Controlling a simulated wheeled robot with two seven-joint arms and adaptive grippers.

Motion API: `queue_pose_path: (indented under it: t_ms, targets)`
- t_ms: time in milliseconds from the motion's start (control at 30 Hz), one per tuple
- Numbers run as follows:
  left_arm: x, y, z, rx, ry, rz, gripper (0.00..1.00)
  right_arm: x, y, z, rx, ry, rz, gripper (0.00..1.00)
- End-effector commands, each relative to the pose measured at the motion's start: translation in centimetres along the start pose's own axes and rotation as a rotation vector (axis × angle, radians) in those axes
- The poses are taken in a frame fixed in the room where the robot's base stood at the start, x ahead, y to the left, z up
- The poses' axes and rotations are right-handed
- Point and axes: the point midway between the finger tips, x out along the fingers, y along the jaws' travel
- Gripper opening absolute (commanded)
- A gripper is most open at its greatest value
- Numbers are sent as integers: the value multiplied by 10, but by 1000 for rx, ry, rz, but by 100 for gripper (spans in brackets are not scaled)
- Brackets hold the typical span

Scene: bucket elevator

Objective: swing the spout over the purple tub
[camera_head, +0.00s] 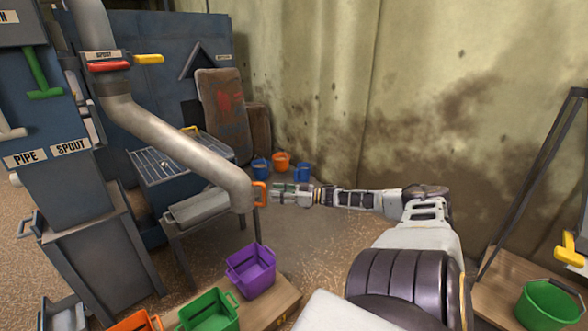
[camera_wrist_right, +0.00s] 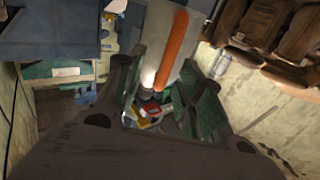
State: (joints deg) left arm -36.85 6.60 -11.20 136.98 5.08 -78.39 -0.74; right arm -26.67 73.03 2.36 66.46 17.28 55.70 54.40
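The spout (camera_head: 185,140) is a thick grey pipe slanting down from the upper left. Its bent lower end (camera_head: 239,197) points down beside a grey metal stand. An orange handle (camera_head: 260,194) sits on the right of that end; it also shows as an orange bar in the right wrist view (camera_wrist_right: 172,50). The purple tub (camera_head: 252,271) stands on a wooden board, below the spout's end in the picture. My right gripper (camera_head: 277,189) is just right of the handle. In the right wrist view its green-padded fingers (camera_wrist_right: 163,92) are spread, with the handle beyond them. My left gripper is not in view.
A green tub (camera_head: 209,312) and an orange tub (camera_head: 134,322) stand left of the purple one. Small blue and orange buckets (camera_head: 281,162) stand by the back wall. Another green tub (camera_head: 547,304) is at the far right. A yellow handle (camera_head: 149,58) sticks out higher up.

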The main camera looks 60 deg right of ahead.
Motion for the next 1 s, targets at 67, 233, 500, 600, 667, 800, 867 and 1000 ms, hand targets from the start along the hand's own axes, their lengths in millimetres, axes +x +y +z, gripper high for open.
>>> queue_pose_path:
  t_ms: [67,233,500,600,667,800,867,1000]
  targets:
    - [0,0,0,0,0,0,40,-4,0,1,0,-2,0,37]
    - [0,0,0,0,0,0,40,-11,0,0,-1,-1,-1,37]
    - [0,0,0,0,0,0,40,-24,0,0,0,-1,0,37]
    - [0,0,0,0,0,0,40,-29,0,0,0,0,0,37]
    - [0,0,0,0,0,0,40,-32,0,0,0,0,0,37]
    - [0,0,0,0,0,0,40,-38,0,0,0,-1,1,37]
    - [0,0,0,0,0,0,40,-41,1,0,-1,-1,2,37]
    - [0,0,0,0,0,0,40,-50,1,0,-1,0,1,37]
